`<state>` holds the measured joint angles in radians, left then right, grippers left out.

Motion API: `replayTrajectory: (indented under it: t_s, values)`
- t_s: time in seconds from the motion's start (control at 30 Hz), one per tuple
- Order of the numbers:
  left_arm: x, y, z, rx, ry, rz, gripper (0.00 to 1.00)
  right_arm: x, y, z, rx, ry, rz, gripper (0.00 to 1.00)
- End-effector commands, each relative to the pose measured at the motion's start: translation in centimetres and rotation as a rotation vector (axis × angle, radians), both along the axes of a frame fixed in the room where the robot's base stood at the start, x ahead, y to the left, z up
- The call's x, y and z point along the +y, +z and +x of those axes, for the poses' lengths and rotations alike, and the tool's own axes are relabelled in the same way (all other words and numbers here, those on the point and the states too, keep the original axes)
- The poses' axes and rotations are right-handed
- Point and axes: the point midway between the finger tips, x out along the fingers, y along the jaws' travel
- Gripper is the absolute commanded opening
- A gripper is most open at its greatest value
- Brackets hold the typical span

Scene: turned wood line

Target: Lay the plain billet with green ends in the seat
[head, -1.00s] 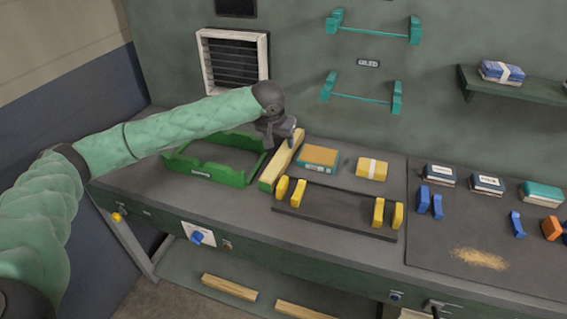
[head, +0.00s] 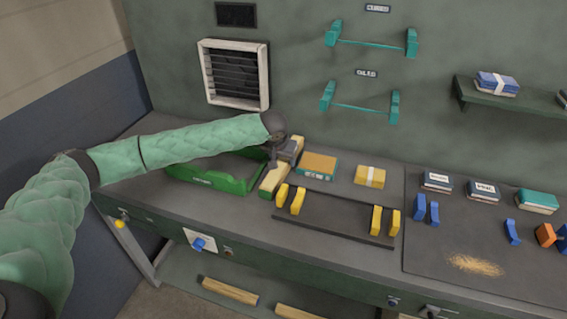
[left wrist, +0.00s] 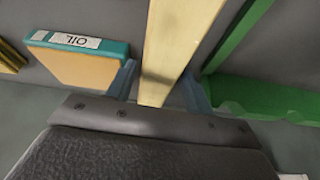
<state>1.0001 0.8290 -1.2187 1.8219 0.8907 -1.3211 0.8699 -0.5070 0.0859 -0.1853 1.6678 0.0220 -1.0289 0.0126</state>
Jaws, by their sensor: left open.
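My right gripper is not in view.
The green cradle (head: 205,179) is close left of the gripper. The teal-edged box (head: 318,166), labelled OIL in the wrist view, is close right. Other billets (head: 230,290) lie on the low shelf. Teal racks hang on the wall.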

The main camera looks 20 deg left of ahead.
Motion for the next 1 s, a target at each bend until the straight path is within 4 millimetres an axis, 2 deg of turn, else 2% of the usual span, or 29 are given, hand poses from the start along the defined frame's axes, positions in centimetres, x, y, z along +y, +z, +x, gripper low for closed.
replayTrajectory:
  t_s: [0.33, 0.57, 0.93, 1.0]
  values:
    - [0.0, -0.4, 0.2, -0.001, 0.0, -0.001, 0.5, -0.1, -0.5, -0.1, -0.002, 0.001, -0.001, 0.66]
    - [0.0, -0.4, 0.2, -0.001, 0.0, 0.0, 0.05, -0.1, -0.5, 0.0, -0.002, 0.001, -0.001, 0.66]
    - [0.0, 0.4, 0.2, -0.003, 0.0, -0.001, 0.05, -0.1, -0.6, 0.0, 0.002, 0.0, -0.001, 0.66]
    - [0.0, 1.2, 0.3, -0.004, 0.0, -0.003, 0.05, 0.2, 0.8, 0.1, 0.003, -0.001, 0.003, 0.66]
